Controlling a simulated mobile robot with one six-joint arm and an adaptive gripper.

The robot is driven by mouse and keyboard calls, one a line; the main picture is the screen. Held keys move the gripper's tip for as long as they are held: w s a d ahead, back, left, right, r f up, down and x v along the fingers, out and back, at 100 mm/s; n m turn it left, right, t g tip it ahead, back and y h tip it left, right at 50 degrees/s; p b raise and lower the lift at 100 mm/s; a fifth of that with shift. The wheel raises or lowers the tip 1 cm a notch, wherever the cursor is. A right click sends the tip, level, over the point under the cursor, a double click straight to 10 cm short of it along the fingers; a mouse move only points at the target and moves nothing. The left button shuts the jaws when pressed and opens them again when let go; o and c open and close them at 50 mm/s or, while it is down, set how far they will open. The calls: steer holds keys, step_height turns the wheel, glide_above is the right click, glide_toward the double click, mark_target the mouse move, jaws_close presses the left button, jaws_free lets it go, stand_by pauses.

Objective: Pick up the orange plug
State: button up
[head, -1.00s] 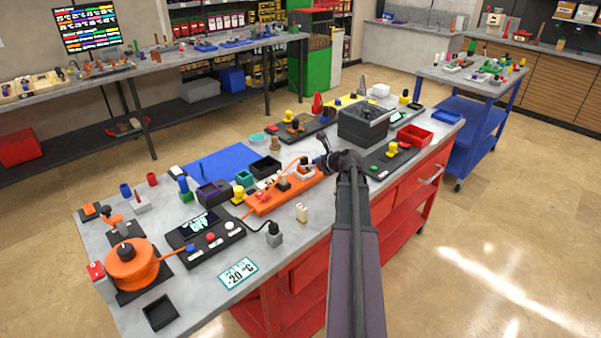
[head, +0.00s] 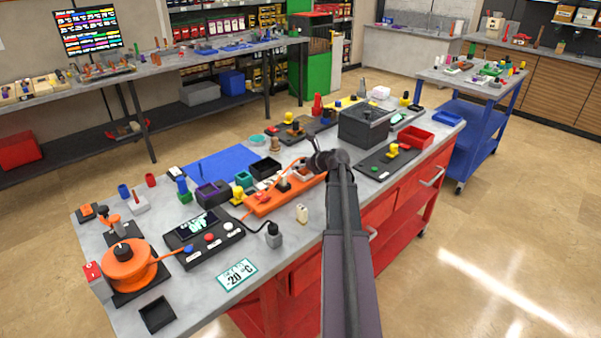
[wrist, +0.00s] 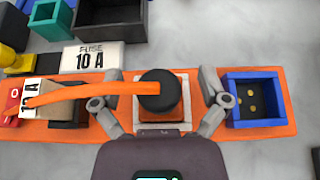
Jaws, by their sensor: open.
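In the wrist view, the orange plug (wrist: 150,116) sits on the orange board, partly hidden under a round black cap (wrist: 160,90) with an orange cable (wrist: 95,92) running left. A white edge shows around it. My gripper (wrist: 160,102) is open, with one finger left and one finger right of the plug and a gap on both sides. In the head view, my gripper (head: 320,160) is over the right end of the orange board (head: 262,204), and the plug is not clearly made out there.
A blue box (wrist: 230,100) with small gold pieces stands close right of the right finger. A cream block marked 10 A (wrist: 55,103) and a fuse label (wrist: 92,58) are to the left. A dark grey bin (head: 362,130) stands behind my gripper in the head view.

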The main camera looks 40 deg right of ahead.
stand_by(0.6)
steer(key=c, duration=1.2)
